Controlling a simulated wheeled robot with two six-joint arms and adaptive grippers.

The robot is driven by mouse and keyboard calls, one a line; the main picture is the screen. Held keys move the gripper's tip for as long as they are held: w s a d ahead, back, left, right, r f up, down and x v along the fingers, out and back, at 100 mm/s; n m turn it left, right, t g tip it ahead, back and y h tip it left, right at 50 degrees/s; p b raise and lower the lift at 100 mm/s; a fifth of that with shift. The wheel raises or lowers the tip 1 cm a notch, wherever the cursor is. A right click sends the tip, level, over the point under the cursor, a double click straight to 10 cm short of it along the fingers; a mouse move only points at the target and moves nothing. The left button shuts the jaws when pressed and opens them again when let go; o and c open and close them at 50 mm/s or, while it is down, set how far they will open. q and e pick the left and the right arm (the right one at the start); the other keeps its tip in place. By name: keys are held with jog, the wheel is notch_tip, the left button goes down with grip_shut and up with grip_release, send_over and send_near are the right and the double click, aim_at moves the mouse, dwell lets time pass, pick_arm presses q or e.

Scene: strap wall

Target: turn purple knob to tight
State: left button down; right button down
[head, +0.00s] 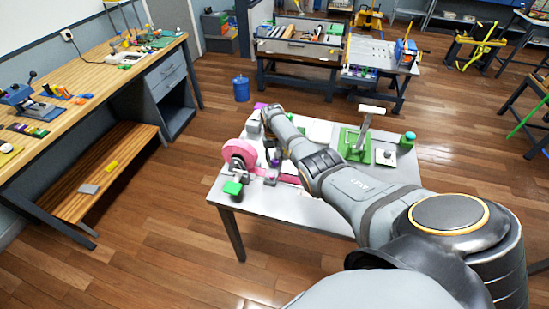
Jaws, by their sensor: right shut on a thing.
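A small purple knob (275,161) shows on the grey table (300,210), beside the pink strap reel. My right arm reaches in from the lower right, over the table. My right gripper (274,153) is at the purple knob and shut on it. The fingers are small and dark here, and the wrist and forearm partly cover them. The knob's marking and how far it is turned cannot be made out. My left gripper is not in view.
A green press (355,145) and a green-topped jar (408,139) stand at the right. A wooden workbench (95,85) runs along the left wall. The front of the table is bare.

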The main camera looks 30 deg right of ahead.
aim_at(273, 160)
jog(key=shift+w+r+m, duration=0.1)
jog(key=shift+m, duration=1.5)
jog(key=c, duration=1)
grip_release()
notch_tip(273, 160, up, 12)
jog(key=shift+w+a, duration=0.1)
jog(key=shift+a, duration=0.05)
